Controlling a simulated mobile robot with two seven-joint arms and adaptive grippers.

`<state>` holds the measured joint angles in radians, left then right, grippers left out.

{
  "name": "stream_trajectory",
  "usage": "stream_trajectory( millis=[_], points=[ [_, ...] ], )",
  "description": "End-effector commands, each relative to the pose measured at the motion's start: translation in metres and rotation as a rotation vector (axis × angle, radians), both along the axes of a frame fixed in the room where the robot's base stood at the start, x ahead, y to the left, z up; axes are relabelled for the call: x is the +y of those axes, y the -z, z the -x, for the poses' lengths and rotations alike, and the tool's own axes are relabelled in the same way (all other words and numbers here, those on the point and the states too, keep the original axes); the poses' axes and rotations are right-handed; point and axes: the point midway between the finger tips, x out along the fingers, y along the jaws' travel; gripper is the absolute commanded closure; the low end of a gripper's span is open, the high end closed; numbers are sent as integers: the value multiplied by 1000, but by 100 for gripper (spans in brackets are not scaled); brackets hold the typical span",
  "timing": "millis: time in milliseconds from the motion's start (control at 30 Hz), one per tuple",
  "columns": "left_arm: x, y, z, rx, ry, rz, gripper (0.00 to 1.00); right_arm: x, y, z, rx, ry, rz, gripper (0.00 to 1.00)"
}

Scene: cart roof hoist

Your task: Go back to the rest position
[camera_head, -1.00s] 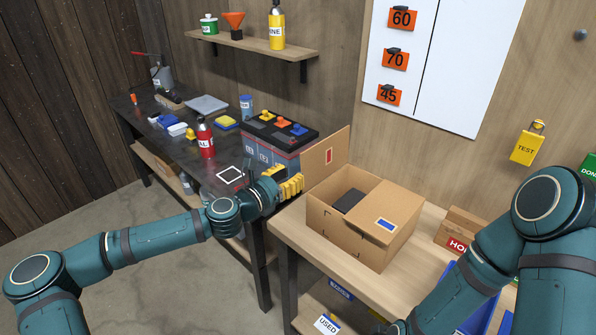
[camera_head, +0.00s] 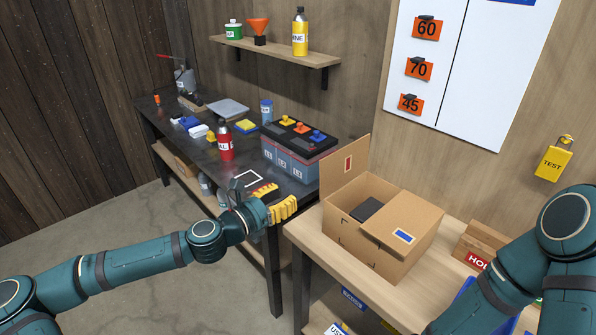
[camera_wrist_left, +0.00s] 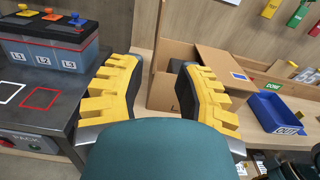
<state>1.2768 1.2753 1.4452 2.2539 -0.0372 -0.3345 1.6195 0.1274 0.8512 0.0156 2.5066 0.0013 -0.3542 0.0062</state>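My left gripper (camera_head: 274,200) reaches in from the left and hangs in front of the gap between the dark bench and the wooden table. In the left wrist view its two yellow-padded fingers (camera_wrist_left: 153,92) stand wide apart with nothing between them. My right arm (camera_head: 535,250) shows at the right edge in the head view. Its gripper is outside the picture.
The dark bench (camera_head: 218,178) carries a grey battery (camera_head: 290,163) and a red bottle (camera_head: 226,143). An open cardboard box (camera_head: 375,245) stands on the wooden table (camera_head: 312,232). A blue bin (camera_wrist_left: 280,113) lies right of it.

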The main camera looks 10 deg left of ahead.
Motion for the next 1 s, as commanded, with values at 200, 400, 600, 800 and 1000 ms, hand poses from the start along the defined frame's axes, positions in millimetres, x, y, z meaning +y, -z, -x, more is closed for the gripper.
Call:
stream_trajectory(
  millis=[200,400,600,800,1000],
  points=[
    [-27,19,7,-2,59,-82,67,0,0,0,0,0,0,53],
    [-110,95,50,-57,300,-423,67,0,0,0,0,0,0,53],
    [-157,186,123,-212,635,-858,67,0,0,0,0,0,0,53],
    [-141,253,185,-429,973,-1251,67,0,0,0,0,0,0,53],
    [-93,285,217,-658,1276,-1565,67,0,0,0,0,0,0,53]
  ],
)
